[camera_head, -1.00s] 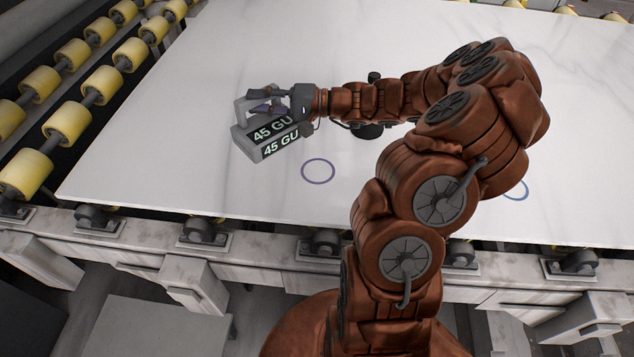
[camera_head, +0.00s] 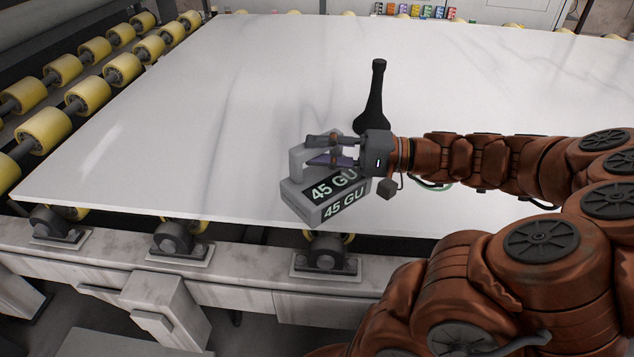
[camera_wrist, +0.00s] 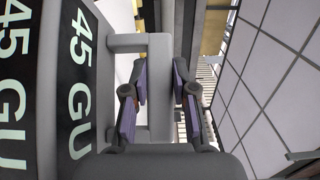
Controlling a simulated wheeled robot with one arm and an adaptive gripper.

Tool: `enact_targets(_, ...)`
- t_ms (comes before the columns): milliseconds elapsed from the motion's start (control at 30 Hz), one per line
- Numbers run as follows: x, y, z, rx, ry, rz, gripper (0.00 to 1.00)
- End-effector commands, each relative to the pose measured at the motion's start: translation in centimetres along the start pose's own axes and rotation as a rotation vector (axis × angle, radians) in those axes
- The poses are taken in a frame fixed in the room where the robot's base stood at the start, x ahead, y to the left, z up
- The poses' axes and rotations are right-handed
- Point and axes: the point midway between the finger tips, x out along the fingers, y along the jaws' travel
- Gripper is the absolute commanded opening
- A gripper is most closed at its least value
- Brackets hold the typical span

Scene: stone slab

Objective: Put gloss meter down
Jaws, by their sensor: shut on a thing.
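The gloss meter (camera_head: 300,200) is a grey box with a handle on top and black "45 GU" labels. In the head view it is over the front part of the white slab (camera_head: 150,165), near its front edge. My gripper (camera_head: 322,150) is shut on the meter's handle. In the wrist view the fingers (camera_wrist: 160,95) lie on both sides of the handle (camera_wrist: 159,60), and the labelled faces are at the left. I cannot tell whether the meter's base touches the slab. The slab under the meter is hidden.
A black bottle-shaped object (camera_head: 374,100) shows behind my gripper. A green ring mark (camera_head: 440,186) is partly hidden under my arm. Yellow rollers (camera_head: 86,97) run along the left. Several small coloured items (camera_head: 415,11) stand beyond the slab's far edge. The slab's left part is clear.

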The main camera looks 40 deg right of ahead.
Motion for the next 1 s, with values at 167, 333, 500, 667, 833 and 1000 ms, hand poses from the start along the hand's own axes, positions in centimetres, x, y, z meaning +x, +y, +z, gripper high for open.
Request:
enact_targets(167,-0.3,0.6,0.2,0.001,0.003,-0.003,0.0)
enact_targets(333,0.2,0.7,-1.5,0.002,-0.002,-0.003,0.0)
enact_targets(500,0.7,1.0,-4.1,0.003,0.001,-0.003,0.0)
enact_targets(667,1.4,1.2,-6.7,0.002,0.0,-0.001,0.0)
enact_targets(833,2.2,1.5,-9.8,0.003,-0.002,-0.003,0.0)
enact_targets(1000,2.8,1.9,-12.6,0.003,0.0,-0.002,0.0)
